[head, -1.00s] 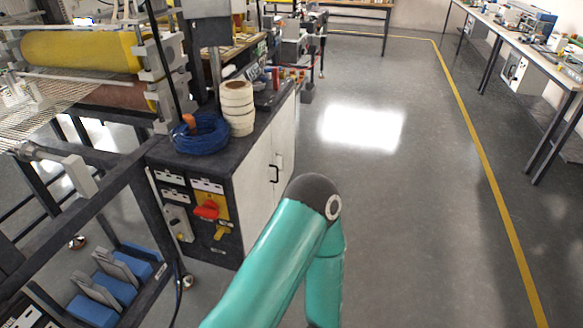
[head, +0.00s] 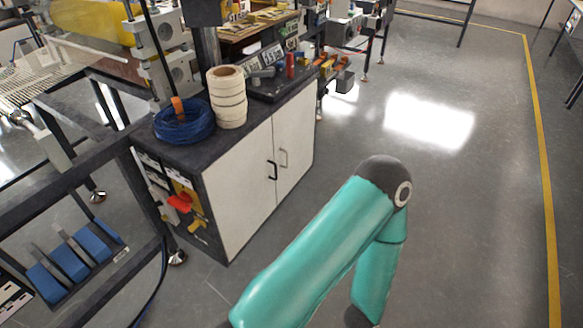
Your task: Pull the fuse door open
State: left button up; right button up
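A dark-topped cabinet stands left of centre. Its white front has two doors, a nearer door (head: 238,185) with a black handle (head: 271,170) and a farther door (head: 294,138) with a grey handle (head: 283,159). Both doors look shut. No label shows which one is the fuse door. Neither gripper is in view.
A blue cable coil (head: 184,121) and a stack of cream rolls (head: 228,98) stand on the cabinet top (head: 195,150). The cabinet's near end has a red switch (head: 180,203). A machine frame (head: 70,189) stands at left. Grey floor (head: 470,210) is clear at right.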

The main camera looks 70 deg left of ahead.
aim_at(239, 186)
jog(key=z, duration=1.1)
jog(key=i, duration=0.2)
jog(key=u, duration=3.95)
jog(key=i, duration=1.05)
jog(key=z, duration=0.2)
jog(key=k, duration=0.95)
jog(key=u, duration=0.2)
jog(key=i, duration=0.95)
jog(key=z, duration=0.1)
